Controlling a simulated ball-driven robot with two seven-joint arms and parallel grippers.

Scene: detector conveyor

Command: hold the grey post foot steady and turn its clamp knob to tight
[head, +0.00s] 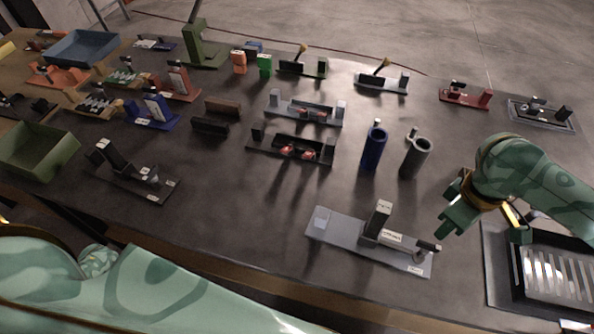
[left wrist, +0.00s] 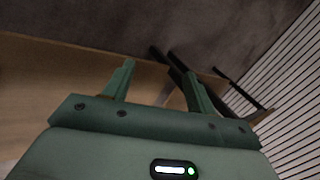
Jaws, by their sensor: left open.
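The grey post foot (head: 340,228) lies flat on the table at the front, right of centre in the head view. It has a labelled upright block (head: 378,217) and a small dark clamp knob (head: 428,247) at its right end. The labels are too small to read, and I cannot tell how the knob is set. My right gripper (head: 452,213) hangs just above and right of the knob, apart from it, fingers down; its jaw gap is unclear. My left gripper (left wrist: 155,75) is open and empty in the left wrist view. It is not visible in the head view.
A blue cylinder (head: 374,148) and a grey cylinder (head: 414,158) stand behind the post foot. A slatted tray (head: 497,290) lies to its right. A similar dark fixture (head: 120,182) and a green bin (head: 65,158) are at left. Bare table lies left of the foot.

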